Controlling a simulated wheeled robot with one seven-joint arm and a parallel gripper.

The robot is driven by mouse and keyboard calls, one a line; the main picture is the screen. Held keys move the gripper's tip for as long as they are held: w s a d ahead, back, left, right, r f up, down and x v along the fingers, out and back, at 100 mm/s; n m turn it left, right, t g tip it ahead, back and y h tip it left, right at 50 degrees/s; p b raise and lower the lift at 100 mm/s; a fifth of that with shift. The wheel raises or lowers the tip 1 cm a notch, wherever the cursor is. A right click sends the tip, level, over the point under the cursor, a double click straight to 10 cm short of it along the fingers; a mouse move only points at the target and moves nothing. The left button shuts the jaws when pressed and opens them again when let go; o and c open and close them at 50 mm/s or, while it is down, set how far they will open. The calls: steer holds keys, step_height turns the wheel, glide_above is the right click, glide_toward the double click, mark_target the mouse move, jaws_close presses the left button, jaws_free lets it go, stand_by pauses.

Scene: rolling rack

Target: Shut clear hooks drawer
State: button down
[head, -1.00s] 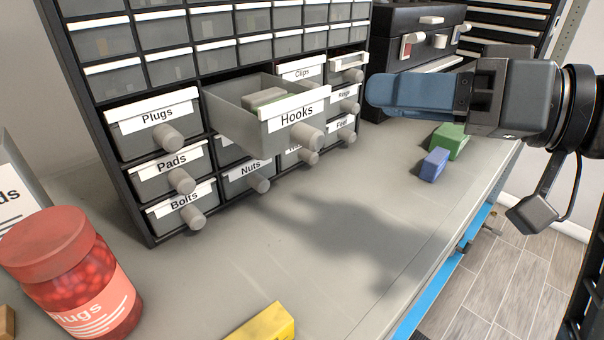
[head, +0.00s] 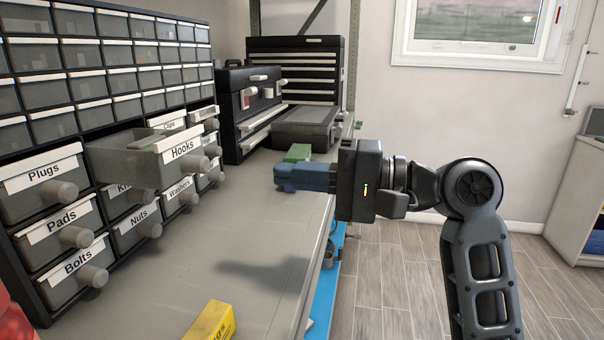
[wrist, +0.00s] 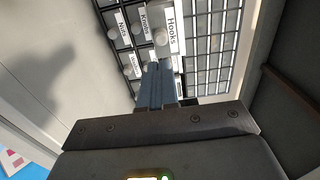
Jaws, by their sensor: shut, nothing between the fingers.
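The clear Hooks drawer (head: 151,158) is pulled well out of the drawer cabinet (head: 111,70), with a white label and a round grey knob (head: 200,164) on its front. Some contents show inside it. My gripper (head: 279,177) is shut and empty, with its blue fingers pointing left toward the cabinet. It is to the right of the Hooks drawer and apart from it. In the wrist view, the Hooks label (wrist: 171,30) shows past the closed fingertips (wrist: 160,64), and the drawer's knob shows beside the label.
Other drawers such as Plugs (head: 42,182) and Nuts (head: 137,222) have protruding knobs. A green block (head: 298,153) lies behind my gripper, and a yellow box (head: 211,321) lies at the front. A black toolbox (head: 249,106) stands beyond. The grey worktop (head: 190,265) between is mostly clear.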

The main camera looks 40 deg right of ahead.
mark_target(207, 167)
steer(key=p+x, duration=0.1)
steer(key=x, duration=0.9)
steer(key=p+x, duration=0.4)
steer(key=x, duration=0.7)
steer(key=shift+w+a, duration=0.15)
